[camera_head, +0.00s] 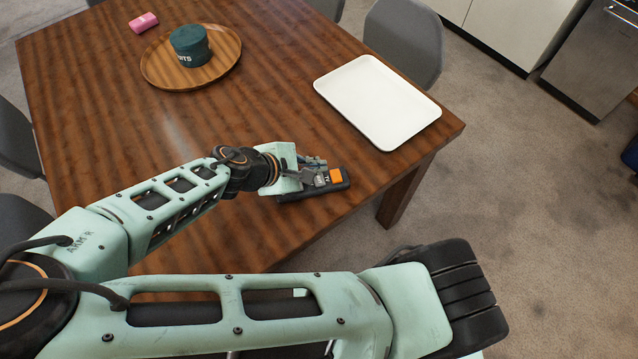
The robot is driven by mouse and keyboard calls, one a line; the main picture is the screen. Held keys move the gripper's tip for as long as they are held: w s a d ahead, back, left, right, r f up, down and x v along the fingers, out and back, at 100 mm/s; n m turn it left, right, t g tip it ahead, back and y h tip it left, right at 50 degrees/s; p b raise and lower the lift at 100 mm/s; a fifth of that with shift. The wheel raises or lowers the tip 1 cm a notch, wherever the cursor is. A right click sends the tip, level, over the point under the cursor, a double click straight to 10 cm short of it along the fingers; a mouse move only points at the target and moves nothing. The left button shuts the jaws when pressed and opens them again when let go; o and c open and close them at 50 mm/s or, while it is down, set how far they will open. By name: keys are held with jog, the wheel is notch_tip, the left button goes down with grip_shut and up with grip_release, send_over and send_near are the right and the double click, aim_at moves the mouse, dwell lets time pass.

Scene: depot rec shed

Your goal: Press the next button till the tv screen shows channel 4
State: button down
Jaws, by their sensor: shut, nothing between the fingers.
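A dark, flat device (343,185) lies on the wooden table near its front right edge. It has an orange patch (336,175) at its right end, with small pale marks beside it. My gripper (320,177) is shut and empty, low over the device and just left of the orange patch. It hides most of the device's top, so I cannot make out the next button. I cannot tell whether the fingertips touch the device. No tv screen is in view.
The wooden table (120,110) has a white tray (376,100) at the right. A round wooden tray (160,72) holds a dark green cap (190,45), with a pink item (143,22) beyond it. Grey chairs (403,40) stand around. The table's middle is clear.

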jog(key=shift+f+b, duration=0.35)
jog(key=shift+f, duration=1)
jog(key=shift+f, duration=0.15)
jog(key=shift+f, duration=0.3)
jog(key=shift+f, duration=0.4)
dwell(0.8)
jog(key=shift+r, duration=0.1)
jog(key=shift+r+p, duration=0.8)
jog(key=shift+p, duration=0.15)
notch_tip(320, 180, up, 5)
jog(key=p, duration=0.5)
